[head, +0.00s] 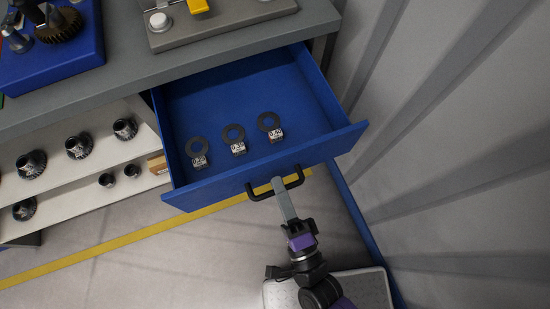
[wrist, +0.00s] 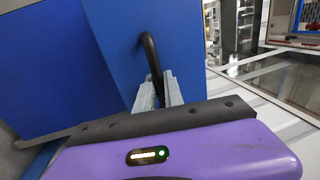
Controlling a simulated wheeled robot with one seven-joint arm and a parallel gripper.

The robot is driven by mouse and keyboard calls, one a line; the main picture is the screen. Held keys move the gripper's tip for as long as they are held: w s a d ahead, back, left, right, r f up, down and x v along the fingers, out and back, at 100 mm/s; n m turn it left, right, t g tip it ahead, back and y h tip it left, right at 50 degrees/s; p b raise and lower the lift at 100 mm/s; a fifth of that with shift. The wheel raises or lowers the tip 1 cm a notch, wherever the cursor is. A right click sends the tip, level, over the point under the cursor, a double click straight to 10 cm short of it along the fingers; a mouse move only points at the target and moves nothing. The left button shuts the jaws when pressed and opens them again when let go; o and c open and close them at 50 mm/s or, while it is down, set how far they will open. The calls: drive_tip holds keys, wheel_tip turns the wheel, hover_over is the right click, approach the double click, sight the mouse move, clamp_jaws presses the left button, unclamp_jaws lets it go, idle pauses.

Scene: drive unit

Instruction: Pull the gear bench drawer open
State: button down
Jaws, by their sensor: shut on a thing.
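The blue gear bench drawer (head: 250,105) stands pulled out from under the grey bench top (head: 120,85), its inside showing in the head view. Its black bar handle (head: 262,193) is on the front panel. My gripper (head: 278,184) is shut on this handle, its fingers reaching up to it from below in the picture. In the wrist view the gripper fingers (wrist: 160,92) close around the dark handle (wrist: 151,55) in front of the blue drawer front (wrist: 115,40).
A blue block with gears (head: 55,65) and a grey fixture (head: 230,25) stand on the bench top. Open shelves (head: 85,165) with several dark gears are left of the drawer. A corrugated grey wall (head: 450,120) is close on the right. Floor with a yellow line (head: 130,236) is clear.

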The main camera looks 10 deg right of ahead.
drive_tip(key=shift+s, duration=0.15)
drive_tip(key=c, duration=1.5)
unclamp_jaws()
drive_tip(key=shift+o, duration=0.2)
drive_tip(key=b+v, duration=0.1)
drive_tip(key=v, duration=0.7)
drive_tip(key=shift+f, duration=0.1)
